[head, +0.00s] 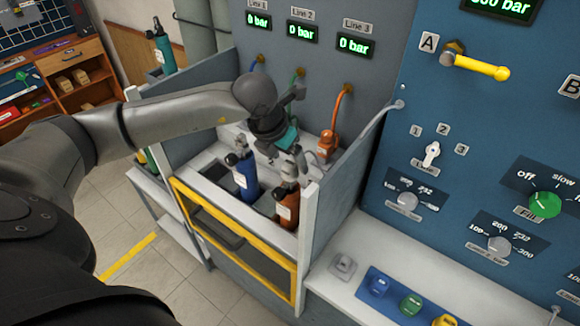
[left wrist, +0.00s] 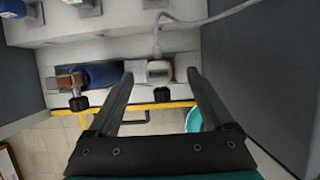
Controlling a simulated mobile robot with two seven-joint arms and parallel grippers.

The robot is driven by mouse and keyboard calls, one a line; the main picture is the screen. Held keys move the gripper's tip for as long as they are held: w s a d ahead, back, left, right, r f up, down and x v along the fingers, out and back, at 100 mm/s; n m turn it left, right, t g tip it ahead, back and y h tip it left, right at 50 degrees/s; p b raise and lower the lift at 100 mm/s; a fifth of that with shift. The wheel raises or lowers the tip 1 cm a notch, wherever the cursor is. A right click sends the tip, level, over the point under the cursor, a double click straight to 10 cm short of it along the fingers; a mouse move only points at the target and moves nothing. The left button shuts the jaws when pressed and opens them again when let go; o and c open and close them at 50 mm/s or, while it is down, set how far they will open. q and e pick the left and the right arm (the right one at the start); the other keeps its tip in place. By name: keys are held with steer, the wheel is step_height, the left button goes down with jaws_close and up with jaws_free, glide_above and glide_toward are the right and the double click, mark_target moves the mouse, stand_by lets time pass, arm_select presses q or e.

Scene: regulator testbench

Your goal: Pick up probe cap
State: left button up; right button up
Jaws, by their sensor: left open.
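My left gripper (head: 290,165) is open over the bench bay, close above the orange bottle (head: 287,207). A blue bottle (head: 244,177) stands upright to its left. In the left wrist view a pale grey, cap-like piece with a grey cable (left wrist: 158,70) shows between the two spread fingertips; I see no finger closed on it. It may be the probe cap, but I cannot tell for sure. In the head view the arm and gripper hide it. A separate small grey cap (head: 343,265) sits on the white ledge. My right gripper is not in view.
A grey side wall (head: 345,170) stands close to the right of the gripper, with the cable running over it. A yellow-framed front (head: 235,235) edges the bay. Blue, green and yellow caps sit on a blue mat (head: 394,298). An orange hose fitting (head: 327,146) hangs behind.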

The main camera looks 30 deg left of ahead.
mark_target(290, 163)
arm_select(q)
steer(key=x, duration=0.3)
steer(key=shift+a+f, duration=0.1)
jaws_close()
stand_by(0.6)
